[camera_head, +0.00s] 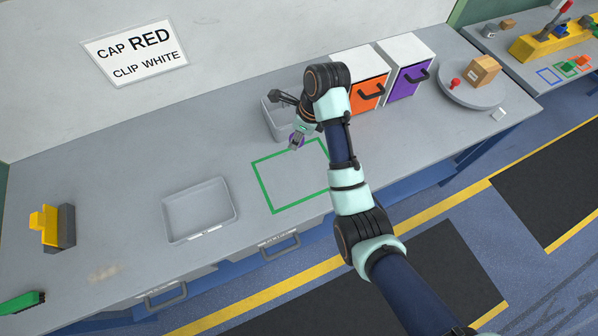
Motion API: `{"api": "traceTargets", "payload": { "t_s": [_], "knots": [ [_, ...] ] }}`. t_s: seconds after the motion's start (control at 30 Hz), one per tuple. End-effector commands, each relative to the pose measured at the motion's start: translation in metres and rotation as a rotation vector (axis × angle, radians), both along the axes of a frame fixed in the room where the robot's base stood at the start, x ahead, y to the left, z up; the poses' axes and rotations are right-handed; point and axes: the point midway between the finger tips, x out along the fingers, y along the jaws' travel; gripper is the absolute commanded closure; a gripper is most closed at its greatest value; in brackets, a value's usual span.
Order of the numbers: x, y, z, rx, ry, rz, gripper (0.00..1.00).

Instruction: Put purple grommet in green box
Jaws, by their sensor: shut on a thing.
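Whether the grommet touches the bench I cannot tell. The inside of the outline looks empty, and my arm covers its right side.
An empty grey tray (199,211) lies left of the outline. Orange (369,94) and purple (408,80) drawers stand behind, beside a round turntable (470,97) with a cardboard box (484,71).

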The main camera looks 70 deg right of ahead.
Motion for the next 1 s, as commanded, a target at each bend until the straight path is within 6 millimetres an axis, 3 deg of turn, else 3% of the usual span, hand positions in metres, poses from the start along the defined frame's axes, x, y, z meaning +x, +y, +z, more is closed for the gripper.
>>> {"api": "traceTargets", "payload": {
  "t_s": [0.03, 0.4, 0.5, 0.73, 1.0],
  "knots": [
    [-0.001, 0.001, -0.023, 0.005, 0.004, 0.0, 0.74],
    [-0.001, 0.001, -0.129, 0.005, 0.004, 0.0, 0.74],
    [-0.001, 0.001, -0.144, 0.003, 0.003, 0.0, 0.74],
    [-0.001, 0.001, -0.152, 0.002, 0.002, 0.001, 0.74],
    [-0.001, 0.001, -0.191, 0.003, 0.003, 0.001, 0.74]
  ]
}}
